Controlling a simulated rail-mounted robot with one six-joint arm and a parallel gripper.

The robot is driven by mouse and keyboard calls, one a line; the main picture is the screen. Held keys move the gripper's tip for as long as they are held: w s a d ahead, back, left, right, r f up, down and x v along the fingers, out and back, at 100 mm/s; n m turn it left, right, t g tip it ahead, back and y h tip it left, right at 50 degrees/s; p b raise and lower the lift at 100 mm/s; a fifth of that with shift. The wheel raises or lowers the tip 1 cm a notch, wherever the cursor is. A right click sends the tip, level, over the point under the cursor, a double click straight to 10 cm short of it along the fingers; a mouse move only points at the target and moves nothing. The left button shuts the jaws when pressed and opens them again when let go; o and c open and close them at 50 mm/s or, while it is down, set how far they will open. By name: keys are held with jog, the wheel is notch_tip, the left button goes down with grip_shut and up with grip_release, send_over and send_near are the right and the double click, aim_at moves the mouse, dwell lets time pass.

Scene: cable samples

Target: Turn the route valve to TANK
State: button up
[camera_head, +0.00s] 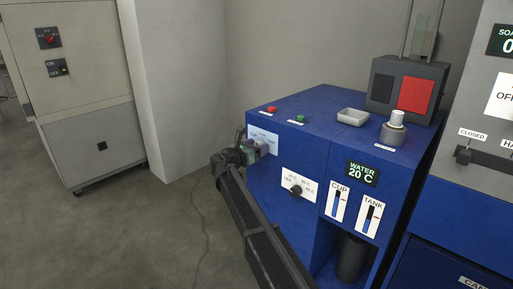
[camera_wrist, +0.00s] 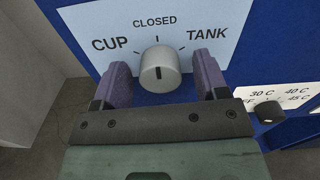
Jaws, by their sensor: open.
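The route valve is a round silver knob (camera_wrist: 160,70) on a pale label plate (camera_wrist: 90,28) marked CUP, CLOSED and TANK in the wrist view. My gripper (camera_wrist: 162,78) is open, with one purple-grey finger on each side of the knob and a visible gap on both sides. In the head view my gripper (camera_head: 252,150) is at the left part of the blue cabinet's front and hides the knob and part of the plate (camera_head: 258,137).
The blue cabinet (camera_head: 300,98) has a temperature knob (camera_head: 296,190) to the right of my gripper, also in the wrist view (camera_wrist: 270,111). CUP (camera_head: 338,202) and TANK (camera_head: 370,215) gauges sit further right. Red (camera_head: 271,110) and green (camera_head: 300,118) buttons are on top.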

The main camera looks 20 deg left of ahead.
jog(key=c, duration=0.9)
jog(key=shift+m, duration=0.3)
jog(key=m, duration=1.1)
jog(key=shift+d, duration=0.15)
jog(key=shift+f+m, duration=0.1)
jog(key=shift+m, duration=0.2)
jog(key=o, duration=0.9)
jog(key=shift+s, duration=0.15)
